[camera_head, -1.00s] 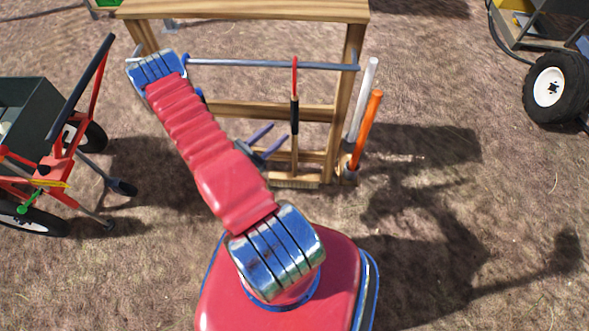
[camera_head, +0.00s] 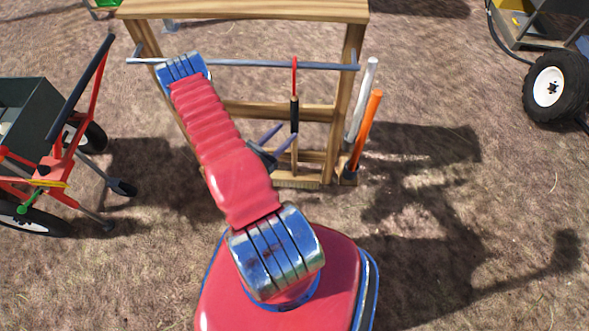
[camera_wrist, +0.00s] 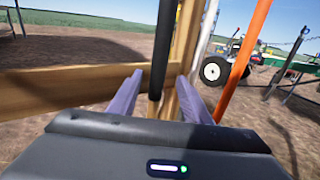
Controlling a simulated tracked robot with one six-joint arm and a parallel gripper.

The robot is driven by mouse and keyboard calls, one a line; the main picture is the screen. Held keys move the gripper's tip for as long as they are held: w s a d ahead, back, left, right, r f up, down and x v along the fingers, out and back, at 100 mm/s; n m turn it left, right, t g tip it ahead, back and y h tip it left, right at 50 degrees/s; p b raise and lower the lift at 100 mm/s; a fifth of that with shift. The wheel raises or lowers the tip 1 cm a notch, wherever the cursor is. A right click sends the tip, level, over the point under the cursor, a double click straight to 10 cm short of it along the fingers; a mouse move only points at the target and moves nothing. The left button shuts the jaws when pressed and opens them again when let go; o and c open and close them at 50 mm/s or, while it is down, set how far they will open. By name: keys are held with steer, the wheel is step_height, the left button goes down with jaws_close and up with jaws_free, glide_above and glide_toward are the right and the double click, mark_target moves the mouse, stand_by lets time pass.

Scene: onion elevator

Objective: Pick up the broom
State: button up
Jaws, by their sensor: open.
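The broom (camera_head: 294,112) hangs upright on the wooden rack, with a red top, a black grip and a tan lower shaft. Its pale bristles (camera_head: 297,184) are low, close to the ground. My gripper (camera_head: 286,134) is open, partly hidden behind my red arm, with its purple fingers pointing toward the broom's shaft. In the wrist view the dark broom handle (camera_wrist: 163,55) lines up between the two spread fingertips of my gripper (camera_wrist: 159,78). I cannot tell how deep the handle sits between them.
The wooden rack (camera_head: 250,10) has a metal rail (camera_head: 270,64) across its front. A white handle (camera_head: 362,95) and an orange handle (camera_head: 367,130) stand at its right post. A red-framed cart (camera_head: 70,150) is at left, a wheeled vehicle (camera_head: 550,85) at upper right. Ground at right is open.

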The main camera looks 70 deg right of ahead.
mark_target(293, 126)
steer(key=x, duration=0.4)
steer(key=shift+s+d, duration=0.15)
steer(key=shift+d, duration=0.2)
steer(key=shift+s+d, duration=0.1)
steer(key=shift+d, duration=0.2)
steer(key=shift+d, duration=0.1)
steer(key=x, duration=0.5)
steer(key=shift+r, duration=0.25)
steer(key=shift+c, duration=0.2)
jaws_close()
stand_by(0.5)
